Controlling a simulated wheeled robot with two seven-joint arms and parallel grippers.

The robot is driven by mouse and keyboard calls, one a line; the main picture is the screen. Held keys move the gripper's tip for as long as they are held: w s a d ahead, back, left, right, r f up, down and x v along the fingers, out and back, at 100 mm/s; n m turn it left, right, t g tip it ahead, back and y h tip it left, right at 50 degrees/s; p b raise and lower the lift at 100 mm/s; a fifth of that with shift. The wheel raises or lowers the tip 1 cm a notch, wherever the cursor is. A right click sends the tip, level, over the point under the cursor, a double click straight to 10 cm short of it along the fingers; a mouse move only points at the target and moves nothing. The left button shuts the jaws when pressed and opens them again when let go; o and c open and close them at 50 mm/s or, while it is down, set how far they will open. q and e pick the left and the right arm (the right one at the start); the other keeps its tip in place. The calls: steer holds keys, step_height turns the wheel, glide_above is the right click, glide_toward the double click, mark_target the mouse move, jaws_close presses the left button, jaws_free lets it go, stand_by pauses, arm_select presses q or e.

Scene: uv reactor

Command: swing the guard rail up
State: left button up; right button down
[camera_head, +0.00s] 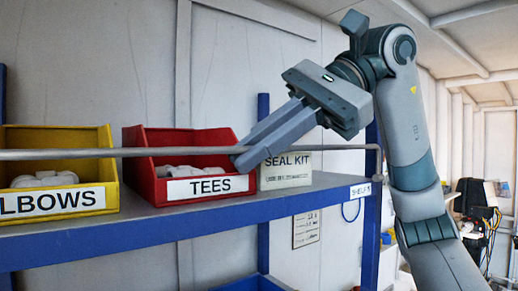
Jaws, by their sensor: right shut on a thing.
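The guard rail (60,154) is a thin grey bar. It runs level across the front of the bins on the blue shelf (180,222). At its right end it meets a bent piece by the shelf's right post. My right gripper (242,158) reaches in from the right, fingers pointing down and left. It is shut on the rail in front of the red bin's right edge. The fingers hide a short length of the rail. My left gripper is not in view.
A yellow bin (108,138) labelled ELBOWS and a red bin (160,138) labelled TEES hold white fittings behind the rail. A SEAL KIT box (285,172) stands right of them, close to my gripper. The space above the bins is open.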

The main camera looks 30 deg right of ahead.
steer(key=shift+f, duration=0.1)
stand_by(0.3)
steer(key=c, duration=1.9)
jaws_free()
steer(key=shift+w, duration=0.1)
steer(key=b+v, duration=0.1)
steer(key=v, duration=1.6)
steer(key=shift+r, duration=0.2)
steer(key=shift+d, duration=0.15)
steer(key=shift+w, duration=0.1)
